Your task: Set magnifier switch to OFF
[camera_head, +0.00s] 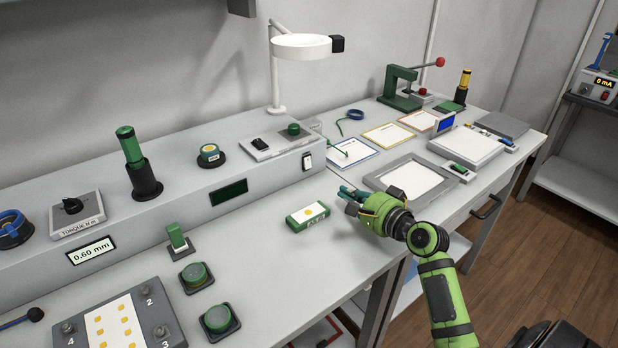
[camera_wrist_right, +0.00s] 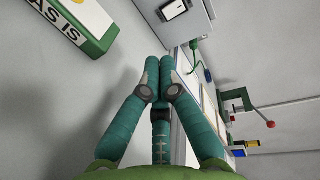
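The magnifier (camera_head: 300,47) is a white round head on a post, standing on the raised back shelf. A small white-framed rocker switch (camera_head: 307,161) sits on the right end of that shelf's front face. A rocker switch also shows at the top of the right wrist view (camera_wrist_right: 174,9); its setting is too small to tell. My right gripper (camera_head: 345,191), green with teal fingers, is over the bench, below and to the right of the switch and apart from it. Its fingertips (camera_wrist_right: 160,64) are together with nothing between them. My left gripper is not in view.
A green-edged box (camera_head: 307,216) lies on the bench left of my right gripper; it also shows in the wrist view (camera_wrist_right: 82,22). A grey-framed tray (camera_head: 440,195) is close behind the gripper. A green press (camera_head: 402,88) stands farther back. Bench space in front of the switch is clear.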

